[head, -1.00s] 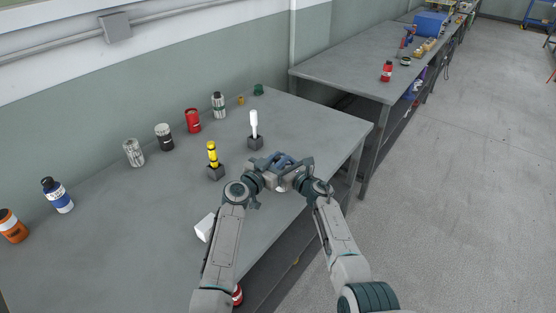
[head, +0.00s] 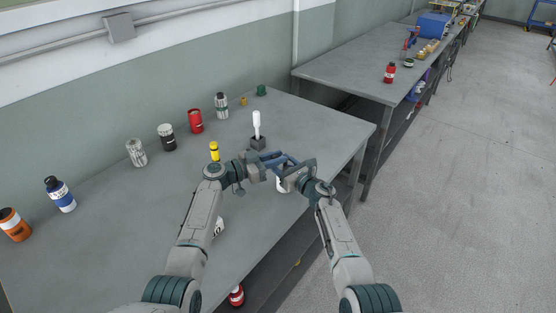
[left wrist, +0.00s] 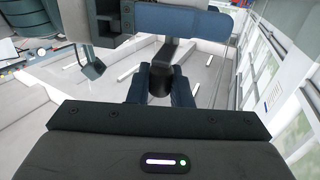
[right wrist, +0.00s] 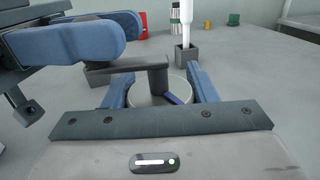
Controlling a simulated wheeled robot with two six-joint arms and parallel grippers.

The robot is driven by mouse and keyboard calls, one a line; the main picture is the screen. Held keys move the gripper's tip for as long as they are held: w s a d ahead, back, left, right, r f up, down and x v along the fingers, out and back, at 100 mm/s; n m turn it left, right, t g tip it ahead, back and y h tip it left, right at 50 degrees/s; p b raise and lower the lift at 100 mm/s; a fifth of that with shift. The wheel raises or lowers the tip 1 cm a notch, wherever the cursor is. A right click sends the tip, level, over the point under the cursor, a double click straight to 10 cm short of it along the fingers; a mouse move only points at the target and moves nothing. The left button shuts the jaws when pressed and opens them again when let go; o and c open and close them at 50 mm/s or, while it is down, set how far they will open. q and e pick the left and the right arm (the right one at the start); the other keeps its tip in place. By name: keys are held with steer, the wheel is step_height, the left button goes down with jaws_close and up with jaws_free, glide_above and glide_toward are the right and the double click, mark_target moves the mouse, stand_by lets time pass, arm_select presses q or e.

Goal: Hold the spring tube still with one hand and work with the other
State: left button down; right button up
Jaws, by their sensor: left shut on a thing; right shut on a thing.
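A pale round body, apparently the spring tube (right wrist: 147,98), stands between the blue fingers of my right gripper (right wrist: 160,82), which is shut on it. Its white side (head: 281,185) shows near the bench's front edge in the head view. A dark grey bar (right wrist: 130,72) with a short upright lies across the top of the round body. My left gripper (left wrist: 160,90) is shut on a dark piece (left wrist: 160,78), seemingly part of this bar. In the head view the left gripper (head: 280,160) reaches in beside the right one, and the fingers hide most of the contact.
A white stick (head: 257,124) stands in a grey block behind the grippers. A yellow piece (head: 214,151) stands behind my left wrist. Several cans and bottles, including a red can (head: 195,121), line the wall side. The bench (head: 325,135) is clear to the right.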

arm_select(q)
steer(key=m+g, duration=0.1)
steer(key=m+g+h, duration=0.1)
steer(key=g, duration=0.1)
steer(key=w+m+g, duration=0.1)
steer(key=shift+a+f+g+h, duration=0.15)
steer(key=shift+a+g+h, duration=0.15)
steer(key=shift+h, duration=0.1)
steer(key=shift+m+g, duration=0.3)
steer(key=shift+g, duration=0.2)
steer(key=c, duration=1.3)
jaws_free()
steer(key=shift+a, duration=0.1)
steer(key=a, duration=0.4)
steer(key=s+a, duration=0.1)
steer(key=a, duration=0.3)
steer(key=s+a, duration=0.1)
steer(key=a, duration=0.2)
steer(key=shift+a, duration=0.4)
